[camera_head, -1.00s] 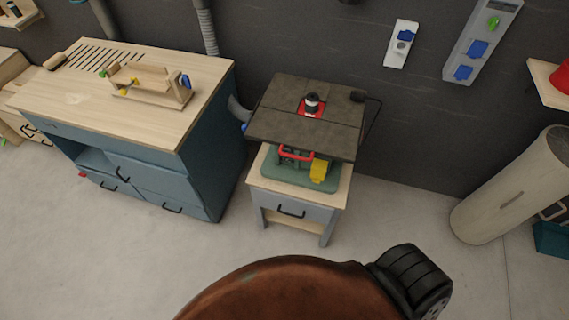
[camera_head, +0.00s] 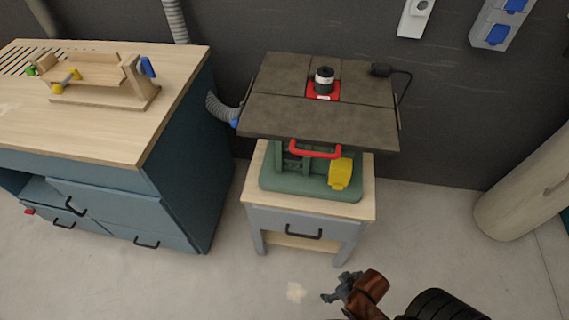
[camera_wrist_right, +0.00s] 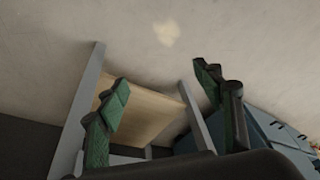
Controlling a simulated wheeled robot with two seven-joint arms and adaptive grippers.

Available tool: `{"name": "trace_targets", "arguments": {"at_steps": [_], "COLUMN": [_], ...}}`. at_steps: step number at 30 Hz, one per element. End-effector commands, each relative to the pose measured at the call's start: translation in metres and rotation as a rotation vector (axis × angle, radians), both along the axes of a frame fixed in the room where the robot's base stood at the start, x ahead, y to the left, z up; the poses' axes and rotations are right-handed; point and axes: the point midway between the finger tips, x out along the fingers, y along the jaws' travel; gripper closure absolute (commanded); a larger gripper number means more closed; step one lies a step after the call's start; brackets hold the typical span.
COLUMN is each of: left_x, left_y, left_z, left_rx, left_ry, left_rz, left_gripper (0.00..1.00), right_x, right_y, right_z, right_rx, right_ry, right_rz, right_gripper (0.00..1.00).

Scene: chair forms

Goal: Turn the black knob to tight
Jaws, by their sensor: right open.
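A black cylindrical knob with a pale band (camera_head: 324,80) stands upright on a red plate (camera_head: 322,92) in the dark machine table top (camera_head: 270,115). Its markings are too small to read. My right gripper (camera_head: 337,288) is low in the head view, in front of the stand and well apart from the knob. In the right wrist view its two green-padded fingers (camera_wrist_right: 160,78) are spread, with nothing between them. The knob is not visible in the right wrist view. My left gripper is not in view.
The table top sits on a green machine base (camera_head: 285,186) over a small wooden stand (camera_head: 280,217). A yellow part (camera_head: 340,173) and red handle (camera_head: 315,151) are below the top's front edge. A blue workbench (camera_head: 185,185) stands left. A pale cylinder (camera_head: 520,195) is right. Floor ahead is open.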

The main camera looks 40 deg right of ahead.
Motion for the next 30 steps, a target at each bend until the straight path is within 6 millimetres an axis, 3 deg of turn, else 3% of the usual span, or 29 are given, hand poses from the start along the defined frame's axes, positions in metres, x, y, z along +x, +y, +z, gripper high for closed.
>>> {"name": "trace_targets", "arguments": {"at_steps": [1, 3, 8, 11, 16, 20, 24, 27, 30], "left_x": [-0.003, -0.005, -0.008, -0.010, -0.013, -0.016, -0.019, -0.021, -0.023], "left_y": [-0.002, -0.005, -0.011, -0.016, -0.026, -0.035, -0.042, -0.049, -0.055], "left_z": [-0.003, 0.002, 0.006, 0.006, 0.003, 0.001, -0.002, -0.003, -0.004], "left_rx": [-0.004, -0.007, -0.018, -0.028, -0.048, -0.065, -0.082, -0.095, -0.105], "left_ry": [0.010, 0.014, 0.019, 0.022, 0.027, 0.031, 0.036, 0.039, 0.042], "left_rz": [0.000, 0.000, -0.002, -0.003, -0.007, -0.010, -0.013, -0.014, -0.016], "left_gripper": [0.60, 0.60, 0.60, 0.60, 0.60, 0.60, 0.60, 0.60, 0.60], "right_x": [0.028, 0.065, 0.142, 0.188, 0.256, 0.286, 0.300, 0.302, 0.300], "right_y": [0.017, 0.039, 0.086, 0.113, 0.142, 0.133, 0.098, 0.064, 0.032], "right_z": [0.001, 0.017, 0.063, 0.104, 0.203, 0.278, 0.335, 0.353, 0.354], "right_rx": [0.059, 0.151, 0.392, 0.585, 1.032, 1.422, 1.850, 2.146, 2.404], "right_ry": [-0.078, -0.192, -0.439, -0.594, -0.862, -1.022, -1.138, -1.193, -1.229], "right_rz": [-0.018, -0.055, -0.150, -0.227, -0.412, -0.581, -0.783, -0.939, -1.092], "right_gripper": [0.39, 0.39, 0.39, 0.39, 0.39, 0.39, 0.39, 0.39, 0.39]}}
